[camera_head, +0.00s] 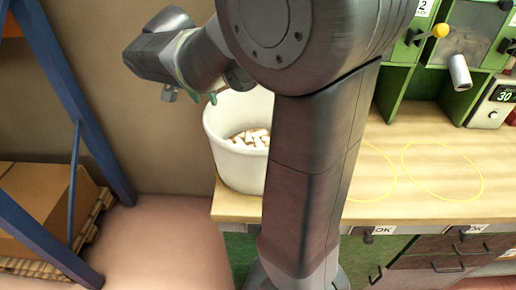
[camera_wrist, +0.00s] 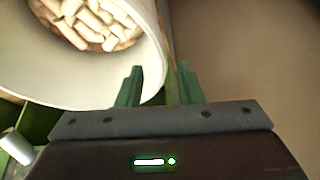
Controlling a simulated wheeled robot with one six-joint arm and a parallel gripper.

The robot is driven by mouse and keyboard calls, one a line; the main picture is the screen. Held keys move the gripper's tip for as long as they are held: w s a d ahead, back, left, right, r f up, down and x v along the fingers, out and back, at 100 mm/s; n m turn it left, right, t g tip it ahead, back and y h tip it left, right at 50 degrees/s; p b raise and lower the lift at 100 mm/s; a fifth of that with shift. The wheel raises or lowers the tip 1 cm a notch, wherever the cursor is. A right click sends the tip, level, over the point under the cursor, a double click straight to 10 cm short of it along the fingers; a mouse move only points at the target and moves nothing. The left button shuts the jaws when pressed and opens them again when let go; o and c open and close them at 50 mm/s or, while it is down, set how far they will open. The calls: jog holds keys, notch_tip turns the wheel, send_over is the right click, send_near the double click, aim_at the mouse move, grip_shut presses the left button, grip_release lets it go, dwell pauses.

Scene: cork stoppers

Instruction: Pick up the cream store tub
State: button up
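The cream tub (camera_head: 226,168) stands on the wooden worktop near its left end, partly hidden behind my arm. It is filled with pale cork stoppers (camera_head: 250,137). My gripper (camera_head: 204,98) is above the tub's far left rim, pointing down. In the wrist view the tub (camera_wrist: 75,85) fills the upper left, with corks (camera_wrist: 92,20) inside. My gripper's two green fingers (camera_wrist: 160,78) are apart, one over the tub's opening and the other past its rim. The rim passes between them, and I cannot tell whether either finger touches it.
The worktop (camera_head: 420,150) carries yellow ring outlines to the right. A blue rack post (camera_head: 75,90) and a cardboard box (camera_head: 38,205) are at left. Drawers are below.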

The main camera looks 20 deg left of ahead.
aim_at(210, 106)
jog(key=x, duration=0.3)
jog(key=shift+d+f, duration=0.1)
jog(key=shift+d, duration=0.05)
jog(key=x, duration=0.4)
jog(key=shift+w+f+p, duration=0.2)
jog(key=shift+w+p, duration=0.15)
jog(key=shift+p, duration=0.05)
grip_shut()
jog(key=shift+r, duration=0.1)
dwell(0.8)
